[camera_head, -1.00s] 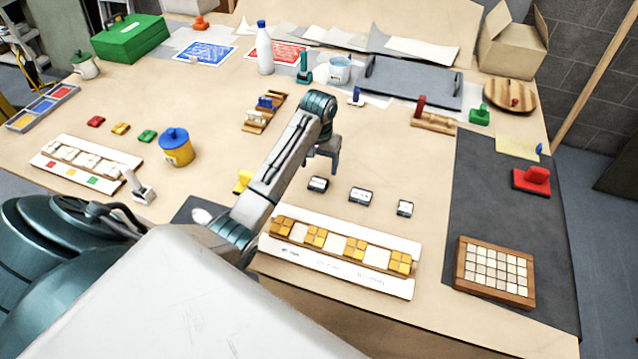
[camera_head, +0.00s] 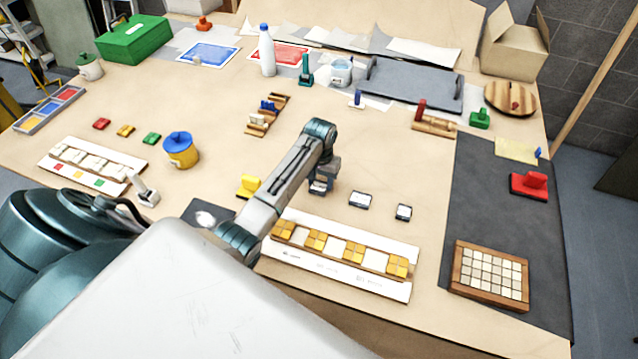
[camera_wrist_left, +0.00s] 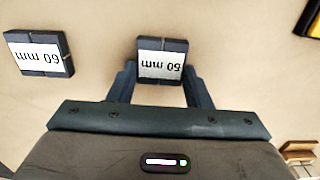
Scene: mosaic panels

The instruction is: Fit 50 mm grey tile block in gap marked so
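The grey block marked 50 mm (camera_wrist_left: 161,62) lies on the table in the left wrist view, label upside down. It also shows in the head view (camera_head: 318,186), partly hidden by my left gripper (camera_head: 322,172). The gripper's fingers are apart, one on each side of the block; I see no clear grip on it. The 60 mm block (camera_wrist_left: 40,53) lies to its left in the wrist view and to its right in the head view (camera_head: 360,199). The white panel (camera_head: 336,275) has yellow tiles with pale gaps between them; its printed marks are too small to read. My right gripper is out of view.
A third grey block (camera_head: 403,212) lies further right, its label unreadable. A yellow stamp-like piece (camera_head: 249,184) is left of my forearm. A wooden tray of pale tiles (camera_head: 490,273) sits on the dark mat (camera_head: 490,200). Bare table lies behind the blocks.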

